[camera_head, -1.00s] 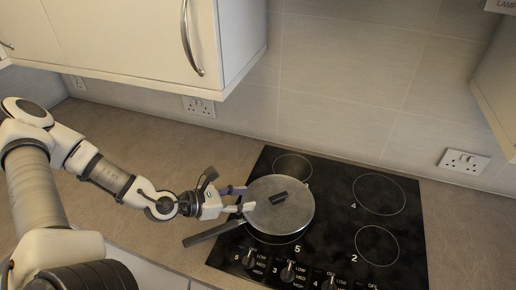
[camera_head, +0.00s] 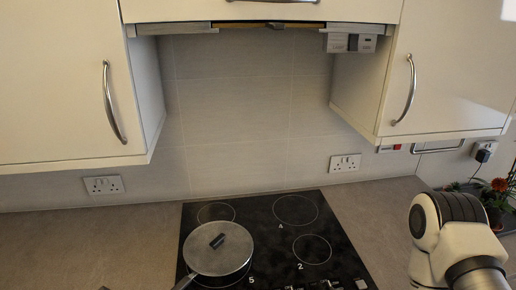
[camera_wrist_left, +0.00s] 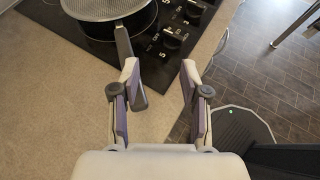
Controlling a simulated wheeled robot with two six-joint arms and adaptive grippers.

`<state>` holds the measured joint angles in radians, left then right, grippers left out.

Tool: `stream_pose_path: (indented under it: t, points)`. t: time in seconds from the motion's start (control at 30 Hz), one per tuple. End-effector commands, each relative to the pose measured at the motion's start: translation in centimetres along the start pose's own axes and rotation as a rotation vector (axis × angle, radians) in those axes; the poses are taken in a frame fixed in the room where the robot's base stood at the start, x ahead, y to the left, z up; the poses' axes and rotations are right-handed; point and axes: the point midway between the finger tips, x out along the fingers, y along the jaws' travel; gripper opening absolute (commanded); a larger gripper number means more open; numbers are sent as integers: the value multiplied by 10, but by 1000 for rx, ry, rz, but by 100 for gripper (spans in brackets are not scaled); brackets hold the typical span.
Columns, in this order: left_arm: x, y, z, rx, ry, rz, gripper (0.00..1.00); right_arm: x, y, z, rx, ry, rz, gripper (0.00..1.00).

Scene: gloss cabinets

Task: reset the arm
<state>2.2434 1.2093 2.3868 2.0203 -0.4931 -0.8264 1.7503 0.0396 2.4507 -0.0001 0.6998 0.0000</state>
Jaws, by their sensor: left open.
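My left gripper (camera_wrist_left: 160,70) shows in the left wrist view, open, with nothing between its fingertips. It points toward the hob and lies above the front edge of the worktop. A dark pan (camera_wrist_left: 128,25) with a lid stands on the hob at the top of that view. Its handle (camera_wrist_left: 123,42) runs down behind the left finger; I cannot tell how far apart they are. In the head view the lidded pan (camera_head: 218,252) stands on the hob's left side.
The black hob (camera_head: 310,225) has free rings at the back and right. The worktop (camera_head: 90,245) left of it is clear. White wall cabinets (camera_head: 60,80) hang on both sides. A potted plant (camera_head: 497,190) stands at far right.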

Motion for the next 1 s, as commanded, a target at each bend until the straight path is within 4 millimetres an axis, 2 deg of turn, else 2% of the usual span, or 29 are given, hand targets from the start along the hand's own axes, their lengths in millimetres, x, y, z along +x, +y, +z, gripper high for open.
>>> stream_pose_path:
  t: [0.1, 0.27, 0.37, 0.43, 0.53, 0.6, 0.63, 0.7, 0.8, 0.9, 1.0]
  points:
    - [8, -34, -22, 103, 71, -159, 45, 11, 0, -1, 1, 2, 0, 40]
    - [6, -84, -62, 273, 203, -413, 45, 23, 0, 0, 1, 1, 0, 40]
    - [-4, -114, -102, 423, 323, -610, 45, 33, 0, 0, 0, 1, 0, 40]
    - [-17, -132, -140, 571, 435, -776, 45, 44, 0, 0, 0, 0, 0, 40]
    - [-38, -138, -202, 877, 617, -1032, 45, 62, 0, 0, 0, 0, 0, 40]
    - [-41, -127, -239, 1160, 712, -1179, 45, 75, 1, 0, 0, 0, 0, 40]
    - [-37, -121, -250, 1285, 731, -1223, 45, 80, 1, 0, 0, 0, 0, 40]
    - [-18, -114, -266, 1561, 718, -1281, 45, 90, 1, 0, 1, 0, 0, 40]
    - [16, -120, -273, 1848, 614, -1287, 45, 98, 1, 0, 1, 1, 0, 40]
    - [36, -131, -272, 1983, 522, -1265, 45, 100, 1, 0, 1, 1, 0, 40]
    - [41, -134, -269, 2014, 495, -1254, 45, 99, 1, 0, 0, 1, 0, 40]
